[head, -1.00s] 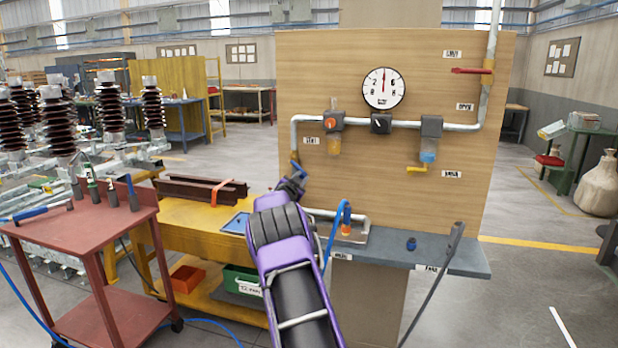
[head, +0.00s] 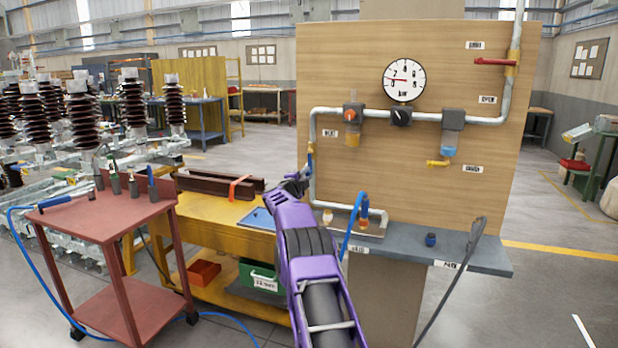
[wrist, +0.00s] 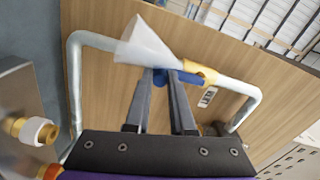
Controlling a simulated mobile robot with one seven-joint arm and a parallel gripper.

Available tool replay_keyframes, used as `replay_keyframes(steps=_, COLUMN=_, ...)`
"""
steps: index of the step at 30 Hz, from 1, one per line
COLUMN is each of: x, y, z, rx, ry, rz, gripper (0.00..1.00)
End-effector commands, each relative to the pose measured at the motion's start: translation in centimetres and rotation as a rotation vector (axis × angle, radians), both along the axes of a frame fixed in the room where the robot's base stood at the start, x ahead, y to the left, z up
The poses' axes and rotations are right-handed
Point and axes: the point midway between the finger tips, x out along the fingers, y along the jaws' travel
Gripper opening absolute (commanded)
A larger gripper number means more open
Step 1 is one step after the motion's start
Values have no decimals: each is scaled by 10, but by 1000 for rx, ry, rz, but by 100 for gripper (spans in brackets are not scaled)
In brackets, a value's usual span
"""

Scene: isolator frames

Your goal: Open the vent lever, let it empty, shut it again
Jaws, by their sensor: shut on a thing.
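The vent lever is blue and shows in the wrist view (wrist: 162,84), on a brass-yellow valve (wrist: 200,72) in the grey pipe. My gripper (wrist: 161,88) is shut on it; the fingers hide part of the lever. A white cone (wrist: 143,42) flares from the valve's end, like a jet of escaping air. In the head view my gripper (head: 303,174) is at the pipe's left vertical run, below the vent label (head: 326,133). The round gauge (head: 404,80) has its needle pointing left and slightly up.
A blue hose (head: 351,235) and a grey shelf (head: 450,252) lie to the right of my arm. A red cart (head: 105,212) stands at left.

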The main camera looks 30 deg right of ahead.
Motion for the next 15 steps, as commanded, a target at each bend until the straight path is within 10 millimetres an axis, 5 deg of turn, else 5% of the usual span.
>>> replay_keyframes(steps=15, x=3, y=4, z=0, rx=32, ry=-37, rz=4, gripper=0)
